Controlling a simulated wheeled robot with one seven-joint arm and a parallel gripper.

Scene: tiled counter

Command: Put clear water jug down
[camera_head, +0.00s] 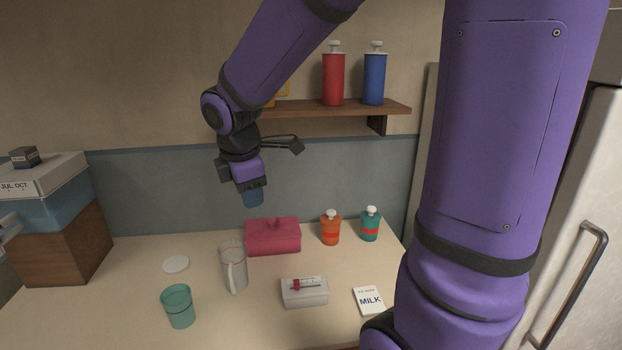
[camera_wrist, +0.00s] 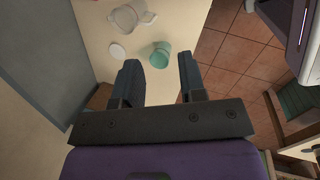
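The clear water jug (camera_head: 236,270) stands upright on the counter, left of the middle in the head view, with its handle towards the front. It also shows small at the top of the wrist view (camera_wrist: 124,17). My gripper (camera_head: 253,199) hangs in the air above and behind the jug, well apart from it. In the wrist view my gripper (camera_wrist: 160,75) has its two dark fingers spread, with nothing between them but the view down to the counter.
A teal cup (camera_head: 179,307) and a white disc (camera_head: 176,264) are left of the jug. A pink box (camera_head: 273,237) stands behind it. A whitish box (camera_head: 305,293), milk card (camera_head: 369,301), orange bottle (camera_head: 330,230) and teal bottle (camera_head: 370,225) are to the right. A shelf (camera_head: 340,109) is above.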

